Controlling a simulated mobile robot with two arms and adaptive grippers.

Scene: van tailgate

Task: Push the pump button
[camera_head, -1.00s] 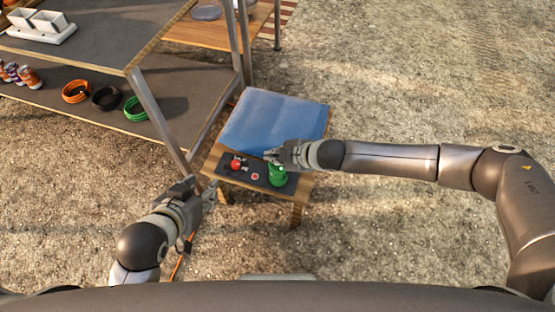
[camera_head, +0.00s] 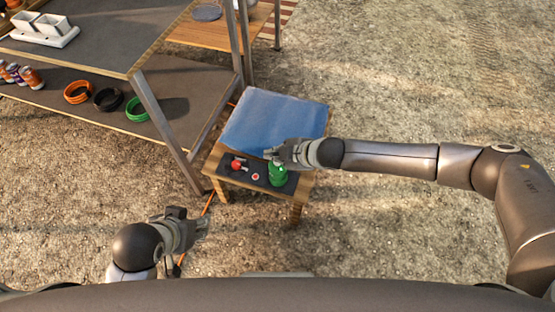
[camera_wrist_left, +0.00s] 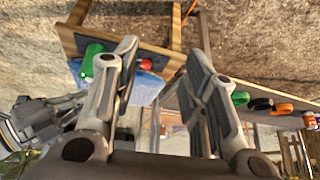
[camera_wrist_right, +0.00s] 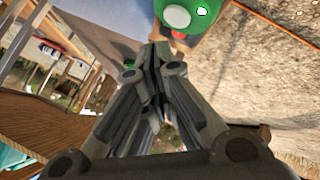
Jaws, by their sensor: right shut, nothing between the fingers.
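A low wooden table (camera_head: 221,188) carries a dark panel. On it are a red knob-like part (camera_head: 238,164), a small red button with a pale rim (camera_head: 256,177) and a green rounded part (camera_head: 278,174). Which one is the pump button I cannot tell. My right gripper (camera_head: 271,155) is shut and empty, close to the top of the green part. In the right wrist view the green part (camera_wrist_right: 190,22) has a pale round spot and sits just beyond the fingertips (camera_wrist_right: 163,48); contact is unclear. My left gripper (camera_head: 204,222) is open and empty, left of and in front of the table.
A blue cloth-like sheet (camera_head: 270,120) covers the back of the table. A shelf (camera_head: 110,52) stands to the left, with orange, black and green rings (camera_head: 137,109) below. Gravel ground to the right is free.

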